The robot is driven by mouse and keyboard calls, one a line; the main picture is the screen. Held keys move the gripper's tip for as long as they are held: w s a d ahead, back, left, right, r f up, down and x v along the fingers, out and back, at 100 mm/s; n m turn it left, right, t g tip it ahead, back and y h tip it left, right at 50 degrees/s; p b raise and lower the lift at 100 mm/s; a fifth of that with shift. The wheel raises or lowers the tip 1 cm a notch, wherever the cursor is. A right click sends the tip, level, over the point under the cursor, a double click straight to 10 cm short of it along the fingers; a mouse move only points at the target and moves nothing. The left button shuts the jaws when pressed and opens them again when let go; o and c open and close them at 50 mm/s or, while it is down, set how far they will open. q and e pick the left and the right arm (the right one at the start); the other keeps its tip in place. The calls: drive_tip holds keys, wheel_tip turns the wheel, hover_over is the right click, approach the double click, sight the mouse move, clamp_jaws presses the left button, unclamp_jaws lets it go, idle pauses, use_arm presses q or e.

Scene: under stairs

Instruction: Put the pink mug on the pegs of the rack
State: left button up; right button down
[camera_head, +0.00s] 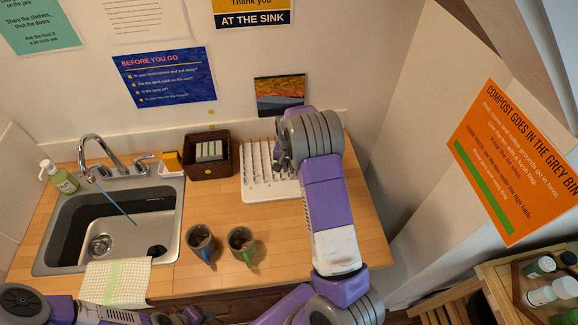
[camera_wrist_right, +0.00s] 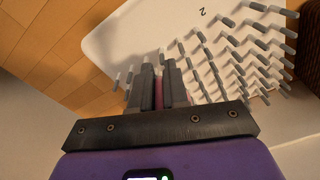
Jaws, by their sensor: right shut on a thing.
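The rack (camera_head: 262,188) is a white board with rows of pegs, standing at the back right of the wooden counter. In the right wrist view, the rack (camera_wrist_right: 122,37) fills the upper part, with grey-tipped pegs. My right gripper (camera_head: 284,160) is over the rack's right part. In the wrist view, my right gripper (camera_wrist_right: 160,82) is shut on a thin pink piece (camera_wrist_right: 158,93), seemingly part of the pink mug. The rest of the mug is hidden, and I cannot tell whether it touches the pegs. My left arm lies along the bottom left edge; its fingertips cannot be made out.
A blue-grey mug (camera_head: 201,243) and a green-handled mug (camera_head: 241,242) stand at the counter's front. A dark basket (camera_head: 208,168) stands left of the rack. The sink (camera_head: 62,225), soap bottle (camera_head: 61,178) and towel (camera_head: 114,284) are further left.

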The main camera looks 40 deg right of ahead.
drive_tip(key=c, duration=1.6)
unclamp_jaws()
drive_tip(key=shift+f, duration=0.1)
drive_tip(key=o, duration=0.5)
drive_tip(key=r, duration=1.2)
drive_tip(key=shift+s+a+r, duration=0.2)
drive_tip(key=shift+s+a, duration=0.05)
drive_tip(key=shift+f, duration=0.1)
